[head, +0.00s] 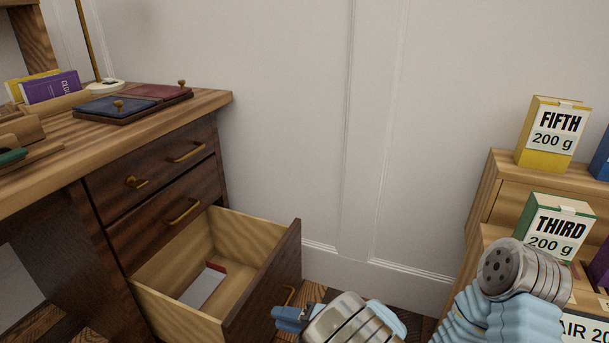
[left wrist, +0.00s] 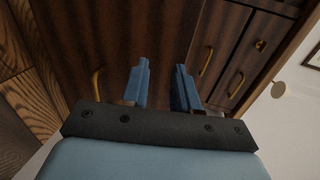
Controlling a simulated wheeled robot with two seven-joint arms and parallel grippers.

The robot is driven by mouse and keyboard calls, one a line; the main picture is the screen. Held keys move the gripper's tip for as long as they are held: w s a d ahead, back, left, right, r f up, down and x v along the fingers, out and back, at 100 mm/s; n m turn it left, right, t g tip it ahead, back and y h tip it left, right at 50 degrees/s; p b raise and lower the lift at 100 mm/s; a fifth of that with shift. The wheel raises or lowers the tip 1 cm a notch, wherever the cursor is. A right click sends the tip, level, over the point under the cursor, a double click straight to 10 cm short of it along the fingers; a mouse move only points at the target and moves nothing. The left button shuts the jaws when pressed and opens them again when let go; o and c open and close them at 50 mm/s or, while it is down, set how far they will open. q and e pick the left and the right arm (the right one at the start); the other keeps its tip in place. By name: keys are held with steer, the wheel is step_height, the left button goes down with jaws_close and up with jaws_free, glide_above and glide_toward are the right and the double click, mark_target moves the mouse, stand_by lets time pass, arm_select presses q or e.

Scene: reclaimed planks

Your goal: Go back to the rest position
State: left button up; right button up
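My left gripper (head: 290,318) is at the bottom middle of the head view, in front of the open drawer and apart from its handle. In the left wrist view my left gripper (left wrist: 160,88) shows two blue fingers standing apart with nothing between them. The bottom drawer (head: 262,268) of the dark wooden desk is pulled out. A white and red flat item (head: 205,286) lies inside it. My right arm shows at the lower right of the head view, but its fingers are not visible.
The desk top (head: 215,97) holds a blue pad (head: 108,105), a dark red pad (head: 150,91) and upright booklets (head: 52,88). A stepped wooden shelf (head: 485,195) at the right carries a yellow FIFTH box (head: 538,148) and a green THIRD box (head: 545,227). The wall between is bare.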

arm_select(q)
steer(key=s+a+f+g+h+p, duration=0.35)
steer(key=s+a+f+g, duration=0.2)
steer(key=f, duration=0.25)
steer(key=s+f+g+h+p, duration=0.35)
steer(key=s+f+h, duration=0.25)
steer(key=s+h, duration=0.25)
steer(key=r+n+t+h+p, duration=0.1)
steer(key=n+h, duration=0.1)
steer(key=s+r+n+t+h+p, duration=0.1)
steer(key=r+n+t+h, duration=0.1)
steer(key=s+r+n+t+h+p, duration=0.1)
steer(key=n+h+p, duration=0.1)
steer(key=shift+a+r+t+h, duration=0.2)
steer(key=shift+r+t+h, duration=0.1)
